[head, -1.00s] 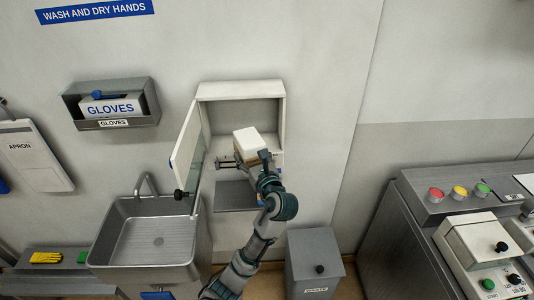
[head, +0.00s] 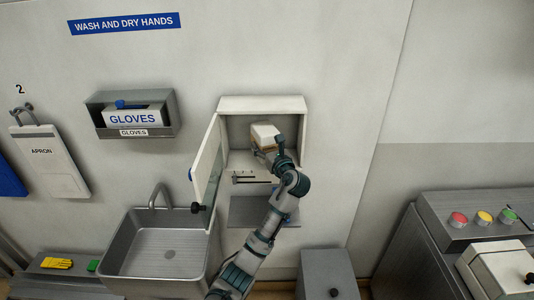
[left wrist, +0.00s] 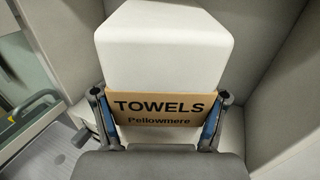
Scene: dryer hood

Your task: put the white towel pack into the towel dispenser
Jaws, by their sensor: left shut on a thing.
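The white towel pack (head: 265,133) has a brown band reading "TOWELS Pellowmere". My left gripper (head: 270,152) is shut on it, and in the left wrist view the fingers press on both sides of the band of the towel pack (left wrist: 165,50). The towel dispenser (head: 262,104) is the white wall box with its door (head: 207,165) swung open to the left. The pack is at the dispenser's open upper compartment, with its walls around it in the left wrist view. Whether the pack touches a wall or shelf cannot be told. My right gripper is not in view.
A metal sink (head: 155,250) stands below and left of the open door. A glove box holder (head: 133,115) is on the wall to the left. A grey waste bin (head: 328,275) is below right. A control console (head: 470,225) stands at the far right.

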